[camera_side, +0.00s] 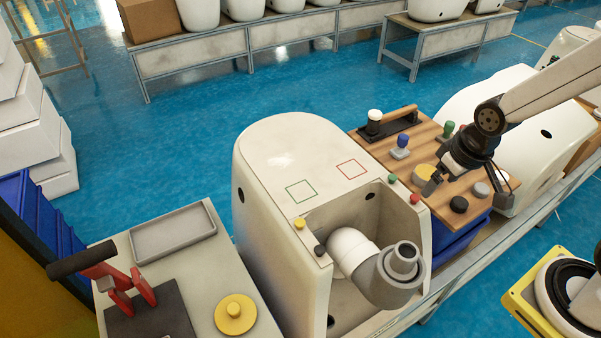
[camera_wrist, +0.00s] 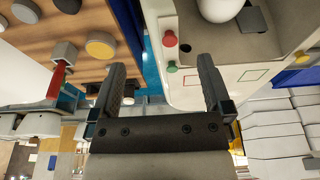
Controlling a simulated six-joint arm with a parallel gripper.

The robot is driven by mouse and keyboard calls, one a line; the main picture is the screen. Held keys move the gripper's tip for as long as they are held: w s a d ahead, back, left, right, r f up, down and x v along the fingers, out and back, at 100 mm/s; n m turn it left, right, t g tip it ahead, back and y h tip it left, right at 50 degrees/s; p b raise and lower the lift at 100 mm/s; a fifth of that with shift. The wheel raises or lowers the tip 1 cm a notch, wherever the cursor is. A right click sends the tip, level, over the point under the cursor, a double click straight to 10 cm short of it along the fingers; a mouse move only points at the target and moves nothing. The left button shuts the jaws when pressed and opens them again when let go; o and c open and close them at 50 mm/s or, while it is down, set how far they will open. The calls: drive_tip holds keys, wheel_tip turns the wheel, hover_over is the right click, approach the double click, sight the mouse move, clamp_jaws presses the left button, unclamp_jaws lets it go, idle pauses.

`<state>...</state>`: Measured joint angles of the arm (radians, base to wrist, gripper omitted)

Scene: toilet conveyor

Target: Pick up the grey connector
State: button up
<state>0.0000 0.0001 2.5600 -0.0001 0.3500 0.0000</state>
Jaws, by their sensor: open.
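The grey connector (camera_side: 388,275) is a thick ringed pipe piece at the end of a white pipe elbow (camera_side: 351,248), in the open recess of the white toilet body (camera_side: 285,150) in the side view. My gripper (camera_side: 431,187) is right of and above it, over the near part of the wooden board (camera_side: 385,143), well apart from the connector. In the wrist view my gripper (camera_wrist: 163,70) has its two fingers spread with nothing between them. A dark grey part (camera_wrist: 252,20) beside a white rounded part shows at the top there; I cannot tell if it is the connector.
The board holds a yellow disc (camera_side: 424,173), a black knob (camera_side: 459,204), a blue-topped piece (camera_side: 400,147) and other knobs. Red and green buttons (camera_side: 415,198) stand on the toilet's edge.

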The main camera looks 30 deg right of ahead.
drive_tip(key=shift+a, duration=0.15)
drive_tip(key=m+g, duration=0.3)
drive_tip(key=m, duration=1.4)
hover_over(407, 251)
drive_tip(key=shift+s+r, duration=0.1)
drive_tip(key=shift+r, duration=0.05)
drive_tip(key=shift+f, duration=1.3)
drive_tip(key=shift+f, duration=0.15)
drive_tip(key=shift+f, duration=2.45)
